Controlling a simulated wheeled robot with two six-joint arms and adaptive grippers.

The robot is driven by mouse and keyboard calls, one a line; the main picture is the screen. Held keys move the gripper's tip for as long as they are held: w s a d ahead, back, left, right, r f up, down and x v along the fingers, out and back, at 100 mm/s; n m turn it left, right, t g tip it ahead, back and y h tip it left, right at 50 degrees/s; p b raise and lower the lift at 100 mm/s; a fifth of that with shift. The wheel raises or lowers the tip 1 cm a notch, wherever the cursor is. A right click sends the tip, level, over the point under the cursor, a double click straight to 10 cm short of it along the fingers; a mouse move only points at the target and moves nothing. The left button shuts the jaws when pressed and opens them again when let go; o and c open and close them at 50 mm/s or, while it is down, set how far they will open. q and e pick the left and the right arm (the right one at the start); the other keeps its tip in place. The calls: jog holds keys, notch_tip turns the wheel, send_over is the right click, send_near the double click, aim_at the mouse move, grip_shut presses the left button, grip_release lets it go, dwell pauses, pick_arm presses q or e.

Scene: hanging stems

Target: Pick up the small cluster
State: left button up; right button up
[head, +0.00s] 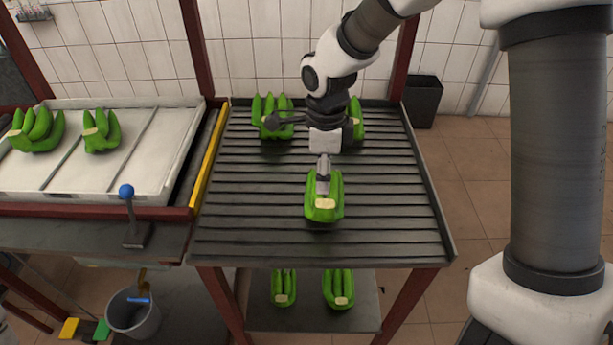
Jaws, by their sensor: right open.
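My right gripper (323,184) reaches down over a green banana cluster (324,208) near the front of the slatted table. The cluster has a pale cut crown facing me. The gripper's fingers overlap the cluster's upper part, and I cannot tell whether they touch it. The gripper is open. Two more clusters lie at the back of this table: one at the left (270,113) and one at the right (357,117), partly hidden by my arm. Which cluster is the small one is not clear. My left gripper is not in view.
A pale tray (60,183) at the left holds a wide cluster (36,129) and a narrower cluster (101,131). The slatted table (400,225) has free room around the front cluster. Two clusters lie on the lower shelf (310,317).

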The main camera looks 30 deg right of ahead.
aim_at(325, 203)
jog(key=shift+s+f, duration=0.15)
jog(key=shift+f, duration=0.25)
jog(key=s+f, duration=0.1)
jog(key=s+f+p, duration=0.1)
jog(key=shift+s+a+f, duration=0.25)
jog(key=shift+s, duration=0.05)
jog(key=f, duration=0.1)
jog(key=w+f, duration=0.1)
jog(key=f, duration=0.1)
jog(key=shift+w+d+f, duration=0.1)
jog(key=shift+d+f, duration=0.05)
jog(key=shift+w+f, duration=0.15)
jog(key=shift+w, duration=0.05)
jog(key=shift+s, duration=0.1)
jog(key=shift+s+r, duration=0.2)
jog(key=shift+c, duration=1.4)
jog(key=shift+s, duration=0.1)
jog(key=c, duration=0.5)
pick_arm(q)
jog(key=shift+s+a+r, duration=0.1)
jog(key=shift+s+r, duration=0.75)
pick_arm(e)
grip_shut()
